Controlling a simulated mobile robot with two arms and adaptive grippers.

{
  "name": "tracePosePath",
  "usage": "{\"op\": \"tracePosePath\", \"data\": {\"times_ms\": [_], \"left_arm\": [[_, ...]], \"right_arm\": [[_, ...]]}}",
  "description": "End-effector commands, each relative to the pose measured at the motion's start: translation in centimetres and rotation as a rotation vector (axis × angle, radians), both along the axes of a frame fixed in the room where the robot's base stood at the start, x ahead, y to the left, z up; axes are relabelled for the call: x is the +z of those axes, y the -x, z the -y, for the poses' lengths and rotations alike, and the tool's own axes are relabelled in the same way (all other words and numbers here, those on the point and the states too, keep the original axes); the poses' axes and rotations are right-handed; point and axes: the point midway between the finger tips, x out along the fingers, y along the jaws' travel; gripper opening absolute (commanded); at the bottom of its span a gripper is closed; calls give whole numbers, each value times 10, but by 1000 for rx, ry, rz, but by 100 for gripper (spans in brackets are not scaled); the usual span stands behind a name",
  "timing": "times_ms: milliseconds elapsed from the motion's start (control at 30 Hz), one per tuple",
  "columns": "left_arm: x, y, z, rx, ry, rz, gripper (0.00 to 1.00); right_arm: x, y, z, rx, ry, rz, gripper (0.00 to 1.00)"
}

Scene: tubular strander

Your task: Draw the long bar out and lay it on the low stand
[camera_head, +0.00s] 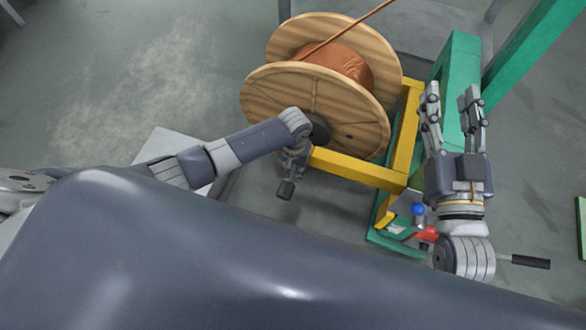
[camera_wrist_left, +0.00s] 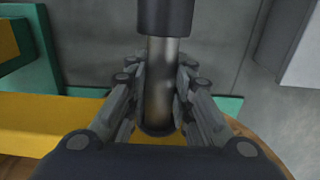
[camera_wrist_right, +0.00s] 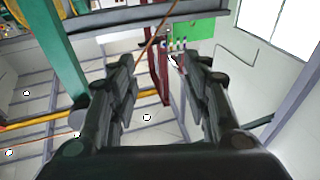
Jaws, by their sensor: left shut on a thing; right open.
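The long bar is a round metal shaft with a black grip. The left wrist view shows its metal part (camera_wrist_left: 160,85) between my left gripper's fingers (camera_wrist_left: 156,80). In the head view its black end (camera_head: 286,190) points towards me, below the reel's front face. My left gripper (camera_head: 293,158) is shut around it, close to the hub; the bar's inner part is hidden. A pale grey flat-topped block, seemingly the low stand (camera_head: 160,144), stands left of the reel, partly behind my left forearm. My right gripper (camera_head: 452,95) is open and empty, right of the reel; its fingers also show apart in the right wrist view (camera_wrist_right: 160,75).
The wooden reel (camera_head: 275,90) carries copper strand (camera_head: 345,66) and sits at a yellow frame (camera_head: 355,168). Green uprights (camera_head: 458,60) stand behind my right gripper. A red part (camera_head: 425,234) and a black-gripped handle (camera_head: 530,262) are near my right wrist. Floor at left is clear.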

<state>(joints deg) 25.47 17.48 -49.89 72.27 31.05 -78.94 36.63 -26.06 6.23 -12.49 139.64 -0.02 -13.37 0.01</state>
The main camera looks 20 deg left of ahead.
Motion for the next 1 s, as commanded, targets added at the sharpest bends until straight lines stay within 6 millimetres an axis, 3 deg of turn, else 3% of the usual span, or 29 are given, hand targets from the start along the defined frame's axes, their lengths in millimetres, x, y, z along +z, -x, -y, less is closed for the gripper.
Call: {"op": "tracePosePath", "data": {"times_ms": [1000], "left_arm": [[10,-3,-1,-9,0,-67,0]], "right_arm": [[-29,-1,4,-9,38,-146,44]]}}
